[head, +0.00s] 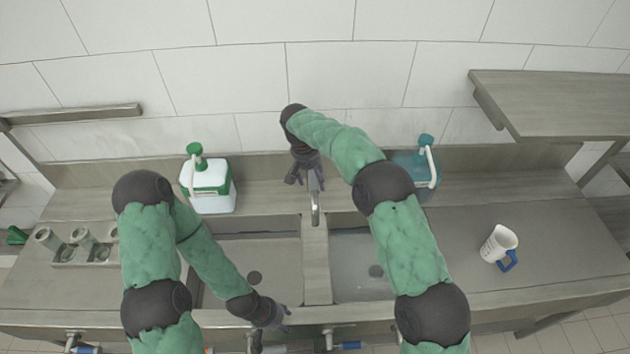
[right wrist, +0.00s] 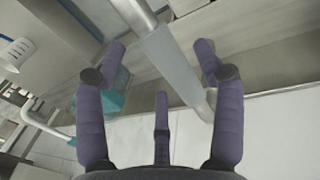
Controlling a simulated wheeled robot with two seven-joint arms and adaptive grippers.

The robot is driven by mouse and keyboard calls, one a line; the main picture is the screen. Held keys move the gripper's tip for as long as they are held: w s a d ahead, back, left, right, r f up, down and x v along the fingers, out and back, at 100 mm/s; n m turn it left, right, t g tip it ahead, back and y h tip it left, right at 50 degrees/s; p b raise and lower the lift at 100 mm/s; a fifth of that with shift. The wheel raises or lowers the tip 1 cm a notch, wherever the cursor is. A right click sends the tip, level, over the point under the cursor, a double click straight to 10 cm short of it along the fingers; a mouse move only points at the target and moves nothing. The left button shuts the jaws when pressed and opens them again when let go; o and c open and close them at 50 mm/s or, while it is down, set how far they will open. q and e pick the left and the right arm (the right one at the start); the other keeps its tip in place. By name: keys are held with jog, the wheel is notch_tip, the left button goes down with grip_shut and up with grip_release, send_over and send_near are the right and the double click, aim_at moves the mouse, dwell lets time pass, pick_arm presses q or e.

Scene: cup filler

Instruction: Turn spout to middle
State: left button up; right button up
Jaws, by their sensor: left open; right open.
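The metal spout (head: 315,207) stands at the back of the double sink and points forward. Its end appears over the divider (head: 316,262) between the two basins. My right gripper (head: 306,178) is open at the base of the spout; its own hand hides part of the faucet. In the right wrist view the spout (right wrist: 170,57) runs between the spread fingers of the gripper (right wrist: 160,48), with gaps visible on both sides. I cannot tell whether a finger touches it. My left gripper (head: 274,316) is open and empty by the sink's front edge.
A white and green jug (head: 208,190) stands behind the left basin (head: 255,255). A blue bottle (head: 428,165) stands behind the right basin (head: 352,270). A white measuring cup (head: 497,242) is on the right counter. A holder with cups (head: 80,250) sits left. A shelf (head: 560,100) overhangs at right.

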notch_tip(320, 180, up, 10)
jog(key=a, duration=0.2)
jog(key=shift+s+f, duration=0.1)
jog(key=shift+f, duration=0.05)
dwell(0.4)
